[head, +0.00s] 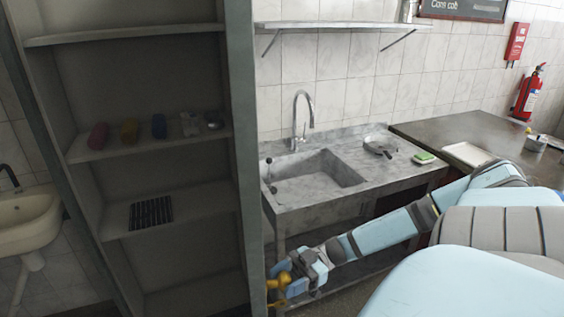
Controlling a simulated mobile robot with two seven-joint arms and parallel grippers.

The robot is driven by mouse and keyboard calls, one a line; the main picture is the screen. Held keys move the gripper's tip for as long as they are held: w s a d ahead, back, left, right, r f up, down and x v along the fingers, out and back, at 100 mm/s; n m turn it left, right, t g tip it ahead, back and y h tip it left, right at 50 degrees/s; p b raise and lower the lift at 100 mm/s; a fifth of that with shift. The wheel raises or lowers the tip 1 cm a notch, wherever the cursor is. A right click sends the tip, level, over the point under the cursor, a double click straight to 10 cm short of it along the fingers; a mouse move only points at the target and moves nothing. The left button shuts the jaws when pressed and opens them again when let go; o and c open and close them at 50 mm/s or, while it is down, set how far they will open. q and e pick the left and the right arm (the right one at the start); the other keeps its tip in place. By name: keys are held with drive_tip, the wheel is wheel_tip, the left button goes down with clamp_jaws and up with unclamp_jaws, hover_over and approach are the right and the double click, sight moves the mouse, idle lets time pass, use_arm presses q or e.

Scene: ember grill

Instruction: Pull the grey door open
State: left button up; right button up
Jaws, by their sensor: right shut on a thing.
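The grey door (243,130) appears to be the tall, narrow dark-grey panel at the right side of the shelf cabinet, seen nearly edge-on. The cabinet front stands open and its shelves show. My right gripper (277,286), with yellow fingers, is low at the right edge of this panel. It is shut on part of the door there; the fingers hide the exact part held. My left gripper is not in view.
The cabinet shelves (185,142) hold several small coloured items and a black grate (151,213). A steel sink counter (405,165) stands just right of the door, behind my right arm. A white washbasin (28,225) is at far left. A dark counter (470,130) is at right.

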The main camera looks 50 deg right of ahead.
drive_tip(key=o, duration=1.3)
drive_tip(key=shift+c, duration=0.2)
drive_tip(key=v, duration=1.3)
drive_tip(key=shift+d+p, duration=0.4)
drive_tip(key=shift+s, duration=0.2)
